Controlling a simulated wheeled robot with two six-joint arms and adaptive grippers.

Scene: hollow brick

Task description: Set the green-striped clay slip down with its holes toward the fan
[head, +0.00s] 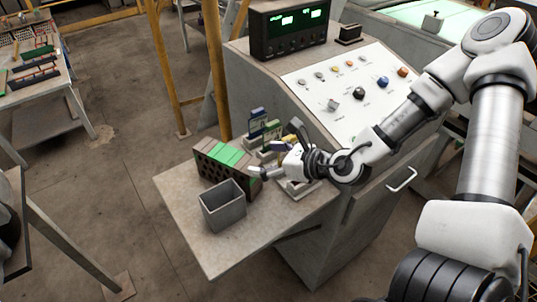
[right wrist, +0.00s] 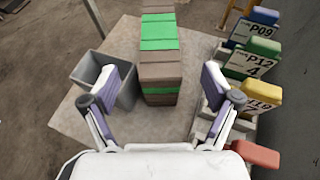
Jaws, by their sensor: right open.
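A brown clay block with green bands across it (head: 224,156) lies on the pale side shelf of the console. In the head view its long side facing the lower left shows rows of dark holes. The block also shows in the right wrist view (right wrist: 160,72), where its near end is plain with a green band. My right gripper (head: 260,172) is open and empty at the block's right end. In the right wrist view its fingers (right wrist: 158,92) are spread wide on either side of the near end, apart from it. My left gripper is out of view. I cannot make out a fan.
A grey open bin (head: 223,208) stands beside the block on the shelf (head: 215,255). Several number cards with coloured tops (right wrist: 250,62) stand close on the other side. The sloping control panel (head: 350,85) rises behind. The shelf's front part is bare.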

